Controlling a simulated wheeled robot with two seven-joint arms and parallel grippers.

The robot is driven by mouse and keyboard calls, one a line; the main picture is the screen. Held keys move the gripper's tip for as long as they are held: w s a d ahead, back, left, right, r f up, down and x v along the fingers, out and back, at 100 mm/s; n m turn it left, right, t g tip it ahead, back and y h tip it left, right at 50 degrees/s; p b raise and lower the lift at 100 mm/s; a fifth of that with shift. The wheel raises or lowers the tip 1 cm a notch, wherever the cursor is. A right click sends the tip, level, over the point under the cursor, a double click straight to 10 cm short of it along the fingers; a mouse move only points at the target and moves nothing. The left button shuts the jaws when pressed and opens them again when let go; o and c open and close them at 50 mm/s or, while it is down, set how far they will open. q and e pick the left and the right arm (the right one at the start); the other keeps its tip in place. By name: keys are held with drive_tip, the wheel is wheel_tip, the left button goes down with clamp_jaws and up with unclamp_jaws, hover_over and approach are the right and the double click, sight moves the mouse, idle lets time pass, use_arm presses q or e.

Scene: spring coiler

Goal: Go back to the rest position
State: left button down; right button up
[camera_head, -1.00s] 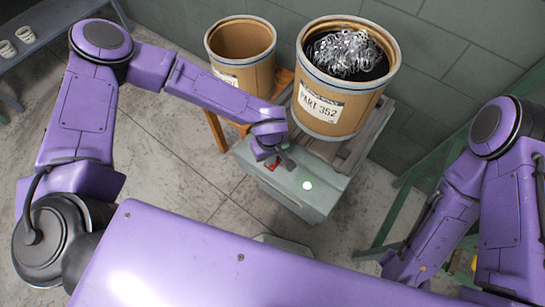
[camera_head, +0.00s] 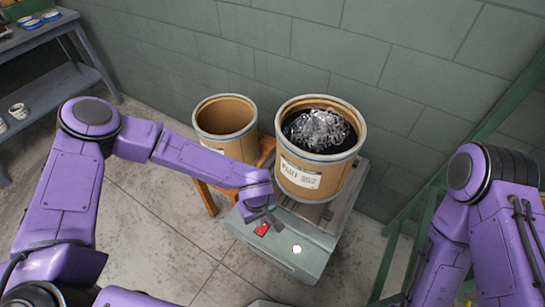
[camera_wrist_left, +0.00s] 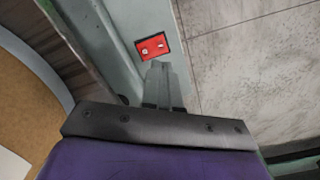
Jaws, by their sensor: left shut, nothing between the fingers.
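My left arm (camera_head: 200,160) reaches in from the left, and my left gripper (camera_head: 274,218) hangs over the grey-green machine box (camera_head: 285,245). Its fingers are closed together and empty. A red switch panel (camera_head: 262,229) on the box lies close beside the fingertips. In the left wrist view the shut fingers (camera_wrist_left: 158,72) point at the red panel (camera_wrist_left: 152,48), and I cannot tell whether they touch it. My right arm (camera_head: 490,215) hangs at the right edge, and its gripper is out of the picture.
A drum (camera_head: 300,178) full of metal springs stands on a wooden platform behind the box. An empty drum (camera_head: 225,148) stands on an orange wooden stand to its left. A shelf (camera_head: 60,90) is at far left, and a green frame (camera_head: 390,270) at right. Floor at left is clear.

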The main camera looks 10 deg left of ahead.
use_arm(q)
drive_tip(key=shift+n, duration=0.6)
drive_tip(key=shift+w+a+f+n+t, duration=0.1)
drive_tip(key=shift+a+n+t, duration=0.1)
drive_tip(key=shift+n, duration=0.15)
drive_tip(key=shift+a+f+n+t, duration=0.1)
drive_tip(key=shift+n+t, duration=0.1)
drive_tip(key=shift+n, duration=0.15)
drive_tip(key=s+a+f+t+y, duration=0.2)
drive_tip(key=s+a+f, duration=0.5)
drive_tip(key=s, duration=0.4)
drive_tip(key=s+a+r+m+y, duration=0.1)
drive_tip(key=s+a+m, duration=0.2)
drive_tip(key=s+a, duration=0.4)
drive_tip(key=a, duration=0.4)
drive_tip(key=shift+s+r+m, duration=0.15)
drive_tip(key=shift+r+m, duration=0.15)
drive_tip(key=shift+m, duration=0.1)
